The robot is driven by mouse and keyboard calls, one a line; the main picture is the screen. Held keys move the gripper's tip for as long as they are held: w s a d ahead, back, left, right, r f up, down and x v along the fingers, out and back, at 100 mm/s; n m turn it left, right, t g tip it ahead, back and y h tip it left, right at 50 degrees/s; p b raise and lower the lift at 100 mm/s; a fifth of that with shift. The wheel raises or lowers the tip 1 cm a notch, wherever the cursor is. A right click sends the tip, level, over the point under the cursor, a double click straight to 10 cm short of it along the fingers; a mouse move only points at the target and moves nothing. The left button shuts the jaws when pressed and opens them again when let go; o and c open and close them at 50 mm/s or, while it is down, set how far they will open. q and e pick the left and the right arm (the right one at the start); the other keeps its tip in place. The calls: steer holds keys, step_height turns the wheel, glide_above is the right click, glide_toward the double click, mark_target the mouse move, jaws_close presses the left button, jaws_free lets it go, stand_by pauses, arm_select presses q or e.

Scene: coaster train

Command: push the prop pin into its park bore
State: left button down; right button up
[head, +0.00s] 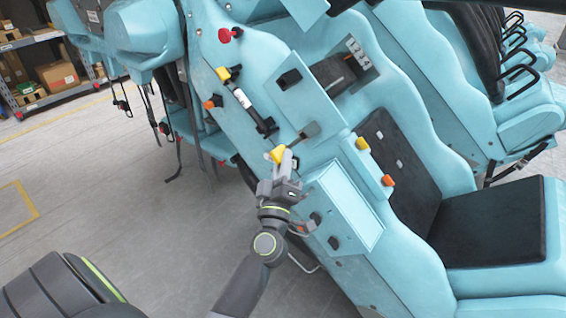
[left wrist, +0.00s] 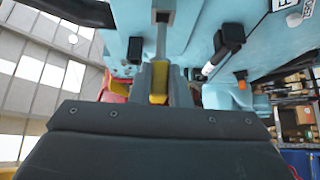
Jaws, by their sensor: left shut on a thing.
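My left gripper (head: 282,164) is shut on a yellow grip (head: 276,154), which I take to be the prop pin's handle, beside the blue train side. In the left wrist view the yellow piece (left wrist: 159,84) sits between the two grey fingers. A thin grey rod (left wrist: 161,42) runs from it to a dark block (left wrist: 163,12). In the head view a dark grey block (head: 310,129) sits at the rod's far end. Whether this block is the park bore, and how deep the rod sits, I cannot tell. My right gripper is not in view.
The blue coaster car (head: 410,50) fills the right, with a black seat (head: 490,225). Orange and yellow knobs (head: 387,180), a raised light-blue panel (head: 345,205) and a red knob (head: 229,34) stand out near the arm. Open grey floor (head: 120,200) lies to the left.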

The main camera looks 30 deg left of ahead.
arm_select(q)
steer(key=shift+p, duration=0.5)
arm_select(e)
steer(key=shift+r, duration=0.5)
arm_select(q)
steer(key=shift+w+d, duration=0.15)
steer(key=shift+w, duration=1.35)
steer(key=shift+w+d, duration=0.1)
steer(key=shift+w, duration=1.35)
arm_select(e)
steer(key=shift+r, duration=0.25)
arm_select(q)
steer(key=c, duration=1.3)
jaws_free()
steer(key=shift+f, duration=0.1)
